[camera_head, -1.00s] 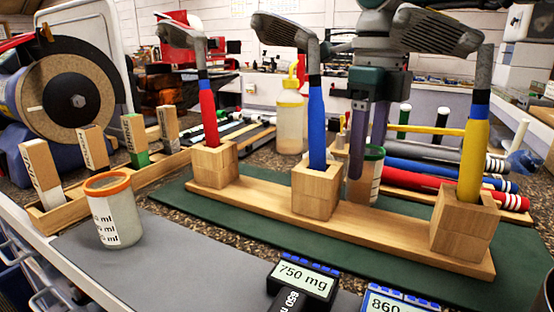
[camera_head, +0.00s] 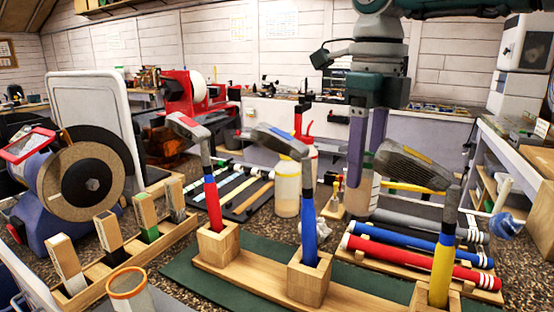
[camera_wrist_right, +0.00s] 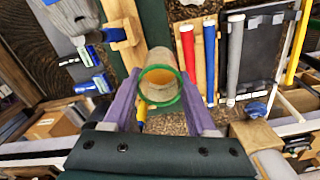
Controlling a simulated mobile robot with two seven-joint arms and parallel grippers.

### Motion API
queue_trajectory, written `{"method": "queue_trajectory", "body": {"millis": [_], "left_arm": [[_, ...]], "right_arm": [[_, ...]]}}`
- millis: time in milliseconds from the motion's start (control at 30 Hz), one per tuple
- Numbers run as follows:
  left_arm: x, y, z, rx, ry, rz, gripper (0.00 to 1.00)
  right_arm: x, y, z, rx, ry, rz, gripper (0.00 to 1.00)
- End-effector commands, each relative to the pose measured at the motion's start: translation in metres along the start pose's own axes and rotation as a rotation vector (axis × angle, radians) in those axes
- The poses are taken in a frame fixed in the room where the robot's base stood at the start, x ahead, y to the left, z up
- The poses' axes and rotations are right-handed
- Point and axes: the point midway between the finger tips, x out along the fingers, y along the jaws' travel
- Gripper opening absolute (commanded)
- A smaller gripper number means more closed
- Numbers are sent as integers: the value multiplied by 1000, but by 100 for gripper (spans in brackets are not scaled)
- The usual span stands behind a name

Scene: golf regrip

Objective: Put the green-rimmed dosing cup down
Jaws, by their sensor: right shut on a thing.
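The green-rimmed dosing cup (camera_wrist_right: 160,101) is a translucent cup, seen from above in the wrist view between the two purple fingers. My right gripper (camera_head: 366,180) is shut on it and points down. In the head view the cup (camera_head: 358,199) shows between the fingertips, its green rim mostly hidden by them. It is upright, behind the club rack and left of the coloured grips. I cannot tell whether its base touches the bench. My left gripper is not in view.
The wooden rack (camera_head: 345,295) holds clubs with red, blue and yellow grips. Blue and red grips (camera_head: 425,262) lie on a wooden holder to the right. A bottle (camera_head: 287,190) stands left of the cup. An orange-rimmed cup (camera_head: 128,283) is at front left.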

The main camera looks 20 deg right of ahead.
Motion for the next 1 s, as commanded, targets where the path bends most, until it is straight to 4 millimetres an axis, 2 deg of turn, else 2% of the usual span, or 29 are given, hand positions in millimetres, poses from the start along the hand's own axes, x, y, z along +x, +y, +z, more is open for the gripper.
{"method": "queue_trajectory", "body": {"millis": [33, 200, 333, 433, 567, 700, 800, 900, 1000], "left_arm": [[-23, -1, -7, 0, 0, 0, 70], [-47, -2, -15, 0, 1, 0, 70], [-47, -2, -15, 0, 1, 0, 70], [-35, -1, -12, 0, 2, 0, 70], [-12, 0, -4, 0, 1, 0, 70], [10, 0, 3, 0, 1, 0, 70], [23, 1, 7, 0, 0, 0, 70], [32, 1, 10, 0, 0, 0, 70], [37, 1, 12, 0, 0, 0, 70]], "right_arm": [[-26, 0, 0, -1, -1, 0, 1], [-55, 2, 0, -1, 1, 0, 1], [-59, -10, -8, 34, 0, 1, 1], [-55, -35, -27, 111, -1, 3, 1], [-48, -84, -71, 267, -1, 3, 1], [-47, -131, -134, 455, 0, 2, 1], [-49, -155, -178, 577, 0, 1, 1], [-52, -170, -215, 673, 1, -1, 1], [-54, -177, -240, 738, 2, -1, 1]]}}
